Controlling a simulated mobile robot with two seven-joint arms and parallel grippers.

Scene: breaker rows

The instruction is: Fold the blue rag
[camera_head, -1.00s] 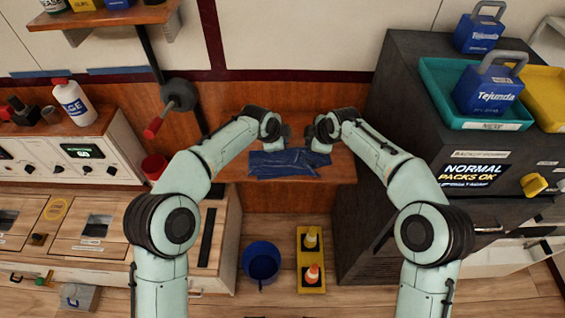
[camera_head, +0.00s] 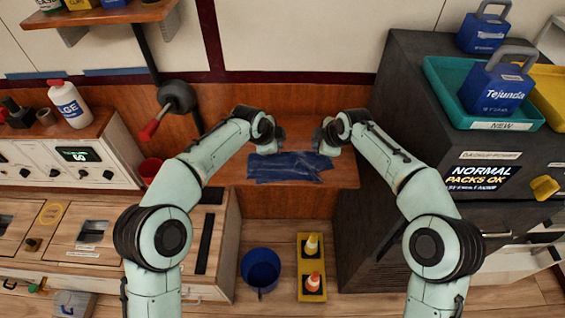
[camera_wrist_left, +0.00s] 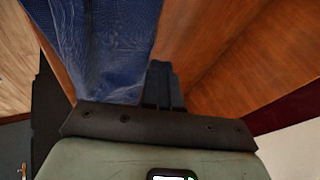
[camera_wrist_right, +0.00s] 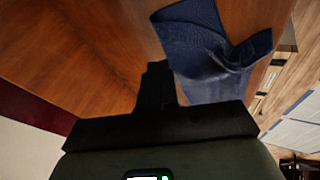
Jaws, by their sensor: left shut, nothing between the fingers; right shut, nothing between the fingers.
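The blue rag (camera_head: 288,169) lies on the wooden shelf, a creased, elongated shape. In the left wrist view the rag (camera_wrist_left: 105,40) is beside the fingers, with wrinkles in its cloth. In the right wrist view the rag (camera_wrist_right: 205,55) shows layered cloth and an angled flap. My left gripper (camera_head: 270,148) is shut and empty at the rag's back edge, left of its middle. My right gripper (camera_head: 328,148) is shut and empty near the rag's back right corner. Whether either fingertip touches the cloth is hard to tell.
The wooden shelf (camera_head: 343,172) has bare surface behind the rag and at its right end. A dark cabinet (camera_head: 385,140) stands close on the right. A red-handled lever (camera_head: 150,130) and a red cup (camera_head: 150,168) are at the left. A blue bucket (camera_head: 261,268) is on the floor.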

